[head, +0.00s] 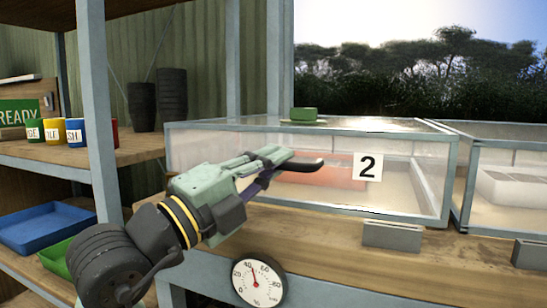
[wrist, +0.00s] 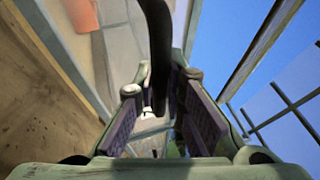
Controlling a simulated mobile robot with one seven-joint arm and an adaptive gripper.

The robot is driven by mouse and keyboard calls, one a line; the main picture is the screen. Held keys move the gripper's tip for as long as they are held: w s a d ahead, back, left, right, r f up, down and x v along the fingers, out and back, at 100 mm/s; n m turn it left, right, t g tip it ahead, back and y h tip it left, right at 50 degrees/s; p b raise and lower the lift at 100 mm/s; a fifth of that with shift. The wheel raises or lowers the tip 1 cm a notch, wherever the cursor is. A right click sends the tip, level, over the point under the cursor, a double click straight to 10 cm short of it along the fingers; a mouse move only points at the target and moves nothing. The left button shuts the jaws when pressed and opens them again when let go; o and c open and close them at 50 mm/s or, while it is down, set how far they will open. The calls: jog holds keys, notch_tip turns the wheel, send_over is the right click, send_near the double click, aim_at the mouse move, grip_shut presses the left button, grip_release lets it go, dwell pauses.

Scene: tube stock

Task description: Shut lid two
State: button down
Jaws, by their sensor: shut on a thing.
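The case marked 2 (head: 437,208) is a clear box with a grey metal frame on the wooden bench. Its number plate (head: 368,167) is on the front pane. The glass lid (head: 400,125) looks flat on top, with a green block (head: 303,114) at its far side; I cannot tell whether it is fully seated. My gripper (head: 272,158) is in front of the case's front pane, below the lid's level. Its fingers (wrist: 160,85) are shut on a dark curved bar (wrist: 157,45), whose tip (head: 303,164) sticks out to the right. Contact with the case is unclear.
A second clear case (head: 500,190) stands close at right. A reddish block (head: 325,174) lies inside case 2. Shelves at left hold cups (head: 75,131) and a blue tray (head: 45,228).

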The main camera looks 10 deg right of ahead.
jog(key=shift+s+f+b, duration=0.15)
jog(key=shift+f+b, duration=0.15)
jog(key=shift+f, duration=0.4)
jog(key=c, duration=1.9)
grip_release()
jog(key=shift+f, duration=0.15)
jog(key=shift+a, duration=0.1)
jog(key=shift+s+a, duration=0.15)
jog(key=shift+a, duration=0.15)
jog(key=v, duration=1.1)
jog(key=shift+s, duration=0.1)
